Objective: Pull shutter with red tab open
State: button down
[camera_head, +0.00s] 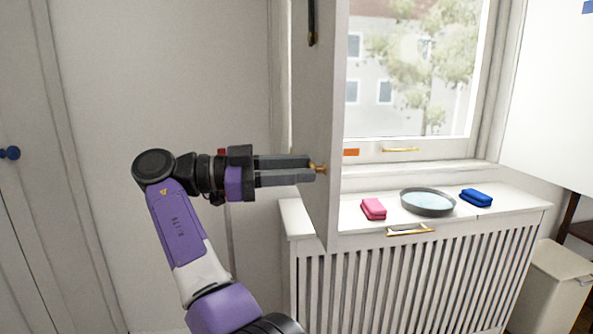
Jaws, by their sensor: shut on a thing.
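A tall white shutter panel (318,110) stands swung out from the left side of the window, seen nearly edge-on. A small brass knob (320,169) sits on it. My gripper (316,169) reaches in from the left with its two fingers closed around this knob. A small red patch (222,152) shows just behind my wrist; I cannot tell whether it is the red tab or what it is fixed to. An orange-red tab (351,152) shows on the lower window frame, just right of the shutter's edge.
A white slatted radiator cover (400,285) stands below the window. Another white panel (550,90) with a blue tab (588,7) is at right. A bin (550,290) stands lower right.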

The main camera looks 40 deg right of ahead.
jog(key=shift+f, duration=0.15)
jog(key=c, duration=1.1)
grip_release()
jog(key=shift+a, duration=0.1)
jog(key=shift+v, duration=3.85)
